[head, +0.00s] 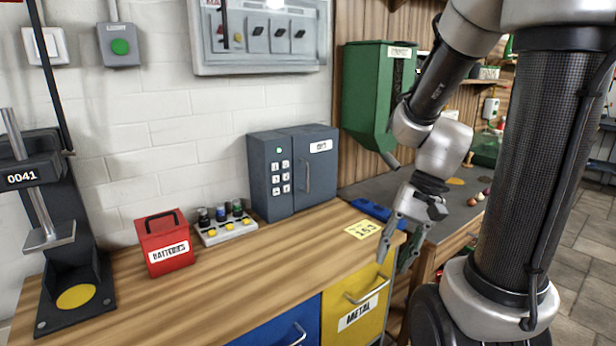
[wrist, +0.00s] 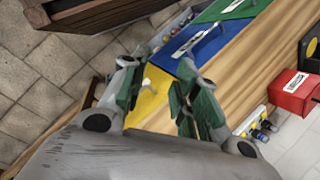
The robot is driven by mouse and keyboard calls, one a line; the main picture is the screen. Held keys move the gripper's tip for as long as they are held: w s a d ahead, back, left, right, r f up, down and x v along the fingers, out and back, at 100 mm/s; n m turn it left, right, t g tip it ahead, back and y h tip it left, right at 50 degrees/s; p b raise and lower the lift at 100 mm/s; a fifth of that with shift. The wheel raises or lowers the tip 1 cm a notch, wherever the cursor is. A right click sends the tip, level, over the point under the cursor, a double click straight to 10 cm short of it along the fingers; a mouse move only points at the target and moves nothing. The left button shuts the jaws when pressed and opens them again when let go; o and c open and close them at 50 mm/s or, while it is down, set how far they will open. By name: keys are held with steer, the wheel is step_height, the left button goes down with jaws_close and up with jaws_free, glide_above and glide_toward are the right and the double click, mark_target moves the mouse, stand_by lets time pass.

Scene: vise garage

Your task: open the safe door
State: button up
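The dark grey safe (head: 290,172) stands on the wooden workbench against the white brick wall. Its door (head: 316,166), with a vertical handle (head: 307,176) and a label, looks shut. A keypad (head: 280,177) with white buttons and a small green light sits left of the door. My gripper (head: 396,250) hangs to the right of the safe, beyond the bench's front right corner, pointing down and apart from everything. In the wrist view my gripper (wrist: 158,100) has its fingers spread with nothing between them. The safe does not show in the wrist view.
A yellow note (head: 363,229) lies on the bench before the safe. A red battery box (head: 165,243) and a tray of small bottles (head: 226,228) stand left of it. A green dispenser (head: 375,95) hangs at right. Yellow (head: 358,308) and blue (head: 283,331) drawers are below.

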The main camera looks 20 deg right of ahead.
mark_target(308, 189)
steer(key=w+a+f+m+t+y, duration=0.1)
steer(key=w+a+m+t+y, duration=0.1)
steer(key=w+m, duration=0.2)
steer(key=w+a+f+m+t+y, duration=0.1)
steer(key=w+a+m+t+y, duration=0.1)
steer(key=w, duration=0.4)
steer(key=w+a+f+m+t+y, duration=0.2)
steer(key=w+a+m+y, duration=0.1)
steer(key=w+m, duration=0.2)
steer(key=shift+w+m, duration=0.3)
steer(key=shift+m, duration=0.7)
steer(key=w+m+t, duration=0.2)
steer(key=w, duration=0.1)
steer(key=w+d+r+m+t, duration=0.1)
steer(key=w+m+t, duration=0.1)
steer(key=w, duration=0.2)
steer(key=w+d+m+t, duration=0.1)
steer(key=w+m+t, duration=0.1)
steer(key=w, duration=0.1)
steer(key=shift+w+d+r+h, duration=0.2)
steer(key=shift+w+r+h, duration=0.05)
steer(key=shift+h, duration=0.05)
steer(key=w+d+r+m+t+h, duration=0.2)
steer(key=w+d+r+m+t, duration=0.2)
steer(key=w+r, duration=0.15)
steer(key=x, duration=0.8)
steer(key=shift+w+a+f, duration=0.15)
steer(key=shift+w+a, duration=0.05)
steer(key=shift+w, duration=0.05)
jaws_close()
